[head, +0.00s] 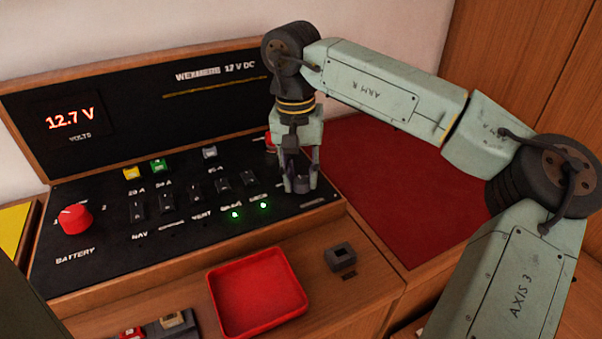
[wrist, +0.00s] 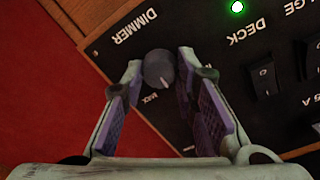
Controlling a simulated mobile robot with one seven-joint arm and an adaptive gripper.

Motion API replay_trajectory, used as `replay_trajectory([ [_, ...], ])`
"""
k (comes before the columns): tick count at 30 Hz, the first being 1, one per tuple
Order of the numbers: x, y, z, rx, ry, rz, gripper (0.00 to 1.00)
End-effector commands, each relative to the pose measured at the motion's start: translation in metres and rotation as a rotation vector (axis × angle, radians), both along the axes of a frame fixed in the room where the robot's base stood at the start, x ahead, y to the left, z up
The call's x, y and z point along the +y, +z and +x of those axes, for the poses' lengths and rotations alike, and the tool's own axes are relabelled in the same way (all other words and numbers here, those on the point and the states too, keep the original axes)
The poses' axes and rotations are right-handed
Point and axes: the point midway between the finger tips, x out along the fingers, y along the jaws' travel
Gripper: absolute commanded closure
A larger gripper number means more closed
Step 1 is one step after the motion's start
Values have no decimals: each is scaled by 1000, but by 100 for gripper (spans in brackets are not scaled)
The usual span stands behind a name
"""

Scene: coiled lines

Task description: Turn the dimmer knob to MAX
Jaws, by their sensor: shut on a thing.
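The dimmer knob (wrist: 158,68) is a small dark round knob on the black panel, below the DIMMER lettering in the wrist view. My gripper (wrist: 161,62) has its two purple-padded fingers on either side of it and is shut on it. A short pale mark shows on the knob's lower part. The MAX label (wrist: 153,97) is printed beside the knob, just below it and slightly left in this view. In the head view my gripper (head: 299,185) points down at the panel's right end, and its fingers largely hide the knob.
The panel (head: 100,222) carries a red BATTERY knob (head: 74,219), several black switches (head: 167,208) and two lit green lights. A red part (head: 269,141) shows behind my gripper. A red tray (head: 257,295) and a grey square holder (head: 340,257) are in front. A red surface (head: 415,195) lies right.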

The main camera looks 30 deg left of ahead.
Motion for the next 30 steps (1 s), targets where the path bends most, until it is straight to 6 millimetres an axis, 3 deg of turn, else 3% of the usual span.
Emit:
replay_trajectory([
  [14, 0, 0, 1, -1, -153, 1, 100],
  [30, 0, 0, 2, -1, -652, 1, 100],
])
